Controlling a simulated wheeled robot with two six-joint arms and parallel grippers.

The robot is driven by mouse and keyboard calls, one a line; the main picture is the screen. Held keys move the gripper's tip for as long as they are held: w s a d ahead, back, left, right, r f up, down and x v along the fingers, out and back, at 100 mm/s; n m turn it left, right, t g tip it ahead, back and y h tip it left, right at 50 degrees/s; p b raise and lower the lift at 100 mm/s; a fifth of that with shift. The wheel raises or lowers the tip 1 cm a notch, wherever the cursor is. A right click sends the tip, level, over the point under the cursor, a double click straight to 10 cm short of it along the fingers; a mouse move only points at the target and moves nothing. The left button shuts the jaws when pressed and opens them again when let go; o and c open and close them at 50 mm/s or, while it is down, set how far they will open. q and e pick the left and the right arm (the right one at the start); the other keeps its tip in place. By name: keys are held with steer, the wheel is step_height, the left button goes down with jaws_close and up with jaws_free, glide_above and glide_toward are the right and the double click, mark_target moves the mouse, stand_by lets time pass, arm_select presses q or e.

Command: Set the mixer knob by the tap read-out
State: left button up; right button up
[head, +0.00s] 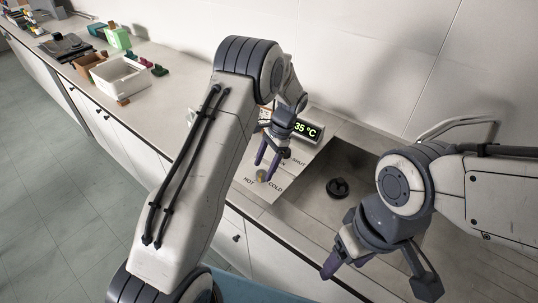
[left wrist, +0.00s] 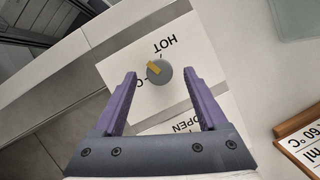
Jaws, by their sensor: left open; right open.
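The mixer knob (left wrist: 163,77) is round and grey with a yellow pointer. In the left wrist view the pointer is turned towards the upper left, between the HOT label (left wrist: 165,46) and the partly hidden COLD label. The knob also shows small in the head view (head: 261,175). The tap read-out (head: 308,130) glows green with 35 °C; its left end is hidden. My left gripper (head: 267,160) is open above the knob, with the knob between its finger lines in the wrist view; contact cannot be told. My right gripper (head: 376,275) is open and empty in front of the sink.
The sink (head: 357,165) with a black round drain piece (head: 338,187) lies right of the knob panel. A framed card (left wrist: 301,148) with 60 °C and ml stands at the wrist view's right edge. A white bin (head: 121,76) and other items sit far left on the counter.

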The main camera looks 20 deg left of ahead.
arm_select(q)
steer(key=b+v, duration=0.1)
steer(key=v, duration=0.8)
steer(key=shift+b, duration=0.3)
